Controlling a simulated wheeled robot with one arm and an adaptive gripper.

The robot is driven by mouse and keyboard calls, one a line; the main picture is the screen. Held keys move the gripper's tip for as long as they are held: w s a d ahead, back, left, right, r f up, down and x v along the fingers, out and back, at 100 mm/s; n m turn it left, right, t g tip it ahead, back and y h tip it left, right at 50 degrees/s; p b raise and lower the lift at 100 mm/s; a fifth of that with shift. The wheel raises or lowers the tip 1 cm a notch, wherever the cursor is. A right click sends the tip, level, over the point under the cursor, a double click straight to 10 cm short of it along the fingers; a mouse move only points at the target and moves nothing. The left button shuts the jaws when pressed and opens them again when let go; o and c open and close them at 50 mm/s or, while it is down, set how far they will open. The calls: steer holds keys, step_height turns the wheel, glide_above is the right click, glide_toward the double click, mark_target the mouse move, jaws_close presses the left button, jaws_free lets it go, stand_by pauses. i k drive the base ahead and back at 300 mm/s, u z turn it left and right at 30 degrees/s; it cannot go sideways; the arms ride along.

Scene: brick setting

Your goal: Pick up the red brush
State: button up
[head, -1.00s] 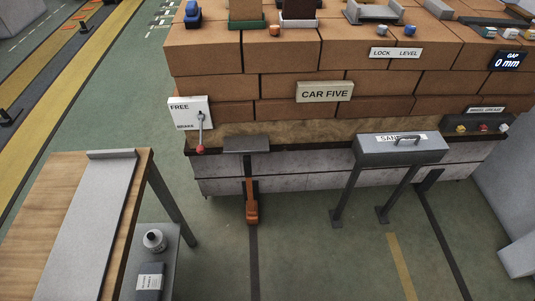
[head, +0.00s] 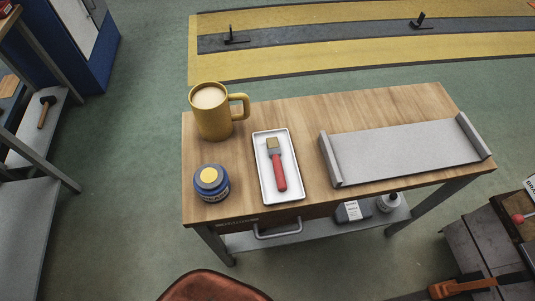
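The red brush (head: 279,173) lies in a white rectangular tray (head: 294,198) on the wooden table. Its tan bristle end points to the back, and its red handle points to the front. A grey ferrule joins the two. My gripper is not visible in the head view.
On the wooden table (head: 378,106), a yellow mug (head: 212,123) of light brown drink and a blue jar (head: 211,184) stand left of the tray. A grey raised-edge plate (head: 405,152) lies right. A brown rounded seat (head: 212,287) is in front. A drawer handle (head: 278,232) juts from the table's front.

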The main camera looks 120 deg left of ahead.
mark_target(274, 150)
steer(key=u, duration=3.7)
